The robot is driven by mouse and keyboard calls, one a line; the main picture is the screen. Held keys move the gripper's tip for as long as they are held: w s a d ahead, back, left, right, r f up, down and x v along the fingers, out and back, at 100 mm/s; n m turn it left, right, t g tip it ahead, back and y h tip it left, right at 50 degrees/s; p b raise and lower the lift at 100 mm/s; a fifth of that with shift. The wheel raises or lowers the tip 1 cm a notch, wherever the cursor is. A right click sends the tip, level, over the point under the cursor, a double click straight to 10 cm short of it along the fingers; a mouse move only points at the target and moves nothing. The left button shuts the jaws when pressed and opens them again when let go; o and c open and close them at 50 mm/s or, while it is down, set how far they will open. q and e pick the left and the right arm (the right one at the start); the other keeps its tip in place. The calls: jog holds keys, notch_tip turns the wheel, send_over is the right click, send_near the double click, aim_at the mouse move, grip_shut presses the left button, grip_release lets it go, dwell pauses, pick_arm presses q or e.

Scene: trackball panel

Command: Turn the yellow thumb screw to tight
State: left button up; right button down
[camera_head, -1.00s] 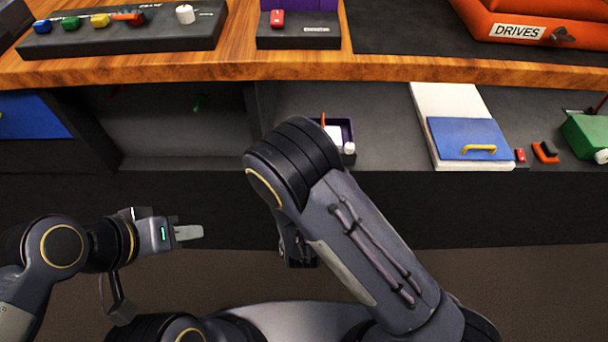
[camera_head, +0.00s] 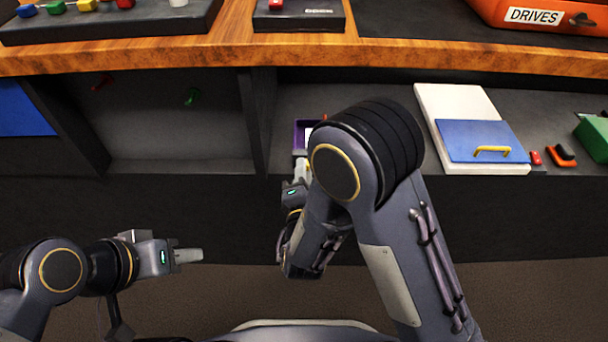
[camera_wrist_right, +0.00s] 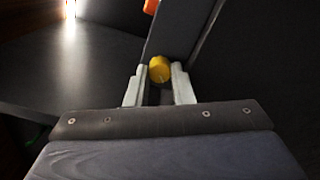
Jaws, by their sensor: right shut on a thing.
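The yellow thumb screw (camera_wrist_right: 159,69) shows in the right wrist view as a small round knob between my right gripper's two pale fingers. My right gripper (camera_wrist_right: 160,82) is shut on it. In the head view the right gripper (camera_head: 302,168) is at the front edge of the lower shelf, by a purple box, partly behind my own arm. I cannot make out the thumb screw in the head view. My left gripper (camera_head: 188,256) hangs low at the left, away from the furniture, with nothing seen in it. Its fingers are seen side-on.
The purple box (camera_head: 301,133) is partly hidden by my right arm. A white and blue panel with a yellow handle (camera_head: 492,149) lies to its right. Small red pieces (camera_head: 536,158) and a green box (camera_head: 594,135) are further right. The wooden counter edge (camera_head: 420,58) runs above.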

jog(key=shift+f, duration=0.1)
jog(key=c, duration=1.3)
grip_release()
jog(key=shift+s, duration=0.1)
jog(key=shift+o, duration=0.2)
jog(key=shift+f, duration=0.1)
